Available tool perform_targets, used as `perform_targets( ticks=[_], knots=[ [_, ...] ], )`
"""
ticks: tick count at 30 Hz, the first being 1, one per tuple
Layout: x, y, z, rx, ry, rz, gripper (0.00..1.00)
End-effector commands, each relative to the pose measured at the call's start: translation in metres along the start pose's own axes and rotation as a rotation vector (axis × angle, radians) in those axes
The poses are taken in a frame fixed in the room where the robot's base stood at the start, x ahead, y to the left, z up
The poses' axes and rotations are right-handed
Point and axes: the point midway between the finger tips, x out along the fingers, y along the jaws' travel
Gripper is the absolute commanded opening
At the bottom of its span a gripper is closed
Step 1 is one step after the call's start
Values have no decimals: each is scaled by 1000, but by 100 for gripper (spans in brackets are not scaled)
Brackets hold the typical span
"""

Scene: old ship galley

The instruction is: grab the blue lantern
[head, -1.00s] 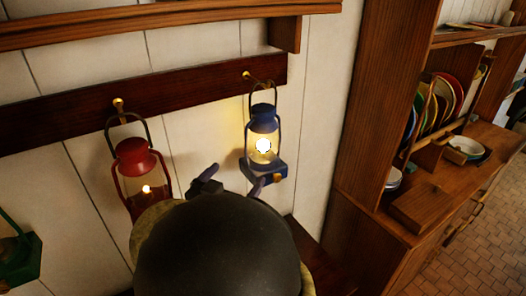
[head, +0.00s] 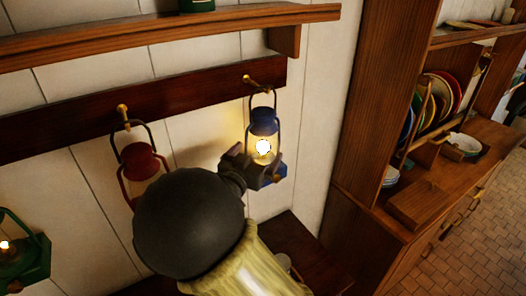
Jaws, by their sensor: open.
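The blue lantern (head: 264,122) is lit and hangs by its wire handle from a brass hook on the dark wall rail. My gripper (head: 257,172) is open at the lantern's lower part. Its jaws lie around or just in front of the lower body and base; I cannot tell which, nor whether they touch it. The round dark part of my arm hides some of the gripper. The red lantern (head: 139,160) hangs from another hook to the left, its lower part hidden behind my arm. A green lantern (head: 30,262) shows at the left edge.
A wooden shelf (head: 180,24) runs above the dark hook rail (head: 70,119). A wooden cabinet (head: 370,215) with plates (head: 440,98) and a bowl (head: 462,145) stands to the right. A dark wooden surface (head: 300,240) lies below the blue lantern.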

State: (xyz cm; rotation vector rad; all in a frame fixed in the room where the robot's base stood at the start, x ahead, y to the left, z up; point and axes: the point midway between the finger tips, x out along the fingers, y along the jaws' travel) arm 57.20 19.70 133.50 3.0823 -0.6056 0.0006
Motion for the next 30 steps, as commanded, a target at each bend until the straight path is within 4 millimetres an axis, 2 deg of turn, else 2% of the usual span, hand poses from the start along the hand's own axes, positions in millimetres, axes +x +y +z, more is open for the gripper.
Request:
perform_targets(
  ticks=[3, 16, 27, 30],
  knots=[
    [9, 0, 0, 0, -1, -1, 100],
    [15, -1, -1, -2, 0, 0, 100],
    [58, -5, 2, -2, 0, 1, 100],
    [61, -6, 4, 0, -1, -1, 100]
  ],
)
